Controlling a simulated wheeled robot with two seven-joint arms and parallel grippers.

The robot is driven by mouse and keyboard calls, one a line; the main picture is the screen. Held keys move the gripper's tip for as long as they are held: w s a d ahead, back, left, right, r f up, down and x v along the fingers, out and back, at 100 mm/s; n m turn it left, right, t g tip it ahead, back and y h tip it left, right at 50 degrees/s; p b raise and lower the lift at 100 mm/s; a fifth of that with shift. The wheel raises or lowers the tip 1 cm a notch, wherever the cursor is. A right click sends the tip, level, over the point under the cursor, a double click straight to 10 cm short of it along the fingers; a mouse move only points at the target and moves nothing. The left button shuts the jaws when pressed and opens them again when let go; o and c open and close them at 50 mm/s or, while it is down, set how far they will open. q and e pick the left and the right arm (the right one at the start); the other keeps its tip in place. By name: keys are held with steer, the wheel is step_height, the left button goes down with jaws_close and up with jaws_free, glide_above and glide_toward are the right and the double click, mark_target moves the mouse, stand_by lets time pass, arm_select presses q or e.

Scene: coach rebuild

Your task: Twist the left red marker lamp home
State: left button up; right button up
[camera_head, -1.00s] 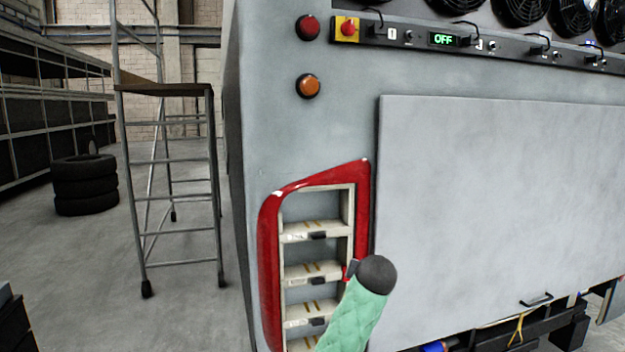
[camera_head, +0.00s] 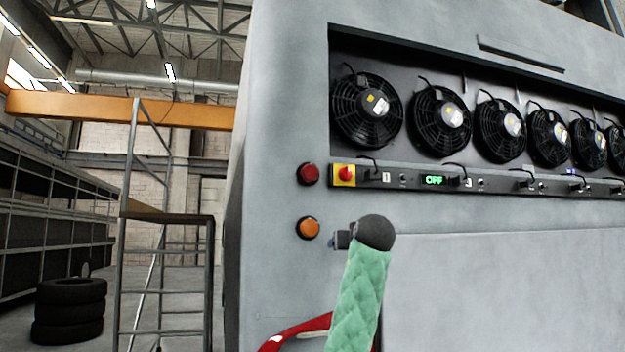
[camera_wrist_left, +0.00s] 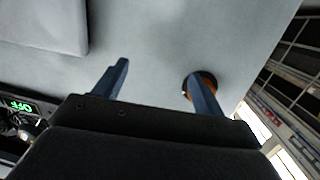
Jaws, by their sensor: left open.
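The left red marker lamp (camera_head: 308,174) is a round red lens in a dark ring on the grey rear panel, at the upper left. An orange lamp (camera_head: 308,228) sits directly below it. My left gripper (camera_head: 337,240), on the green-sleeved arm, is just right of the orange lamp and below the red one, partly hidden by the dark wrist. In the left wrist view its two blue fingers (camera_wrist_left: 157,75) are apart with nothing between them. The orange lamp (camera_wrist_left: 209,82) shows partly behind the right finger there; the red lamp is not visible in that view.
A red-and-yellow switch (camera_head: 345,175) is close right of the red lamp, on a strip with a green OFF display (camera_head: 433,180). Several fans (camera_head: 366,108) sit above. A metal platform ladder (camera_head: 165,270) and stacked tyres (camera_head: 69,310) stand left.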

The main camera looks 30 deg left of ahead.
mark_target(312, 172)
steer(key=s+d+f, duration=0.2)
steer(key=s+f, duration=0.3)
steer(key=s, duration=0.3)
arm_select(q)
steer(key=s+a+r+n, duration=0.1)
steer(key=a+r, duration=0.1)
steer(key=r, duration=0.5)
steer(key=s+a+r+n+y+p, duration=0.1)
steer(key=s+a+r, duration=0.1)
steer(key=r, duration=0.4)
steer(key=s+a+r+n+y+p, duration=0.1)
steer(key=s+a+r, duration=0.1)
steer(key=r, duration=0.5)
steer(key=shift+s+a+r+n+g, duration=0.2)
steer(key=shift+r+n+g, duration=0.1)
steer(key=shift+r, duration=0.05)
steer(key=p+x, duration=0.2)
steer(key=x, duration=0.1)
steer(key=shift+a, duration=0.1)
steer(key=shift+p+x, duration=0.55)
steer(key=shift+x, duration=0.3)
steer(key=shift+f, duration=0.15)
arm_select(e)
steer(key=shift+g, duration=0.3)
steer(key=s+r, duration=0.1)
steer(key=s, duration=0.1)
steer(key=s+r, duration=0.2)
steer(key=shift+s+d+r, duration=0.1)
steer(key=shift+d+r, duration=0.1)
steer(key=shift+r, duration=0.05)
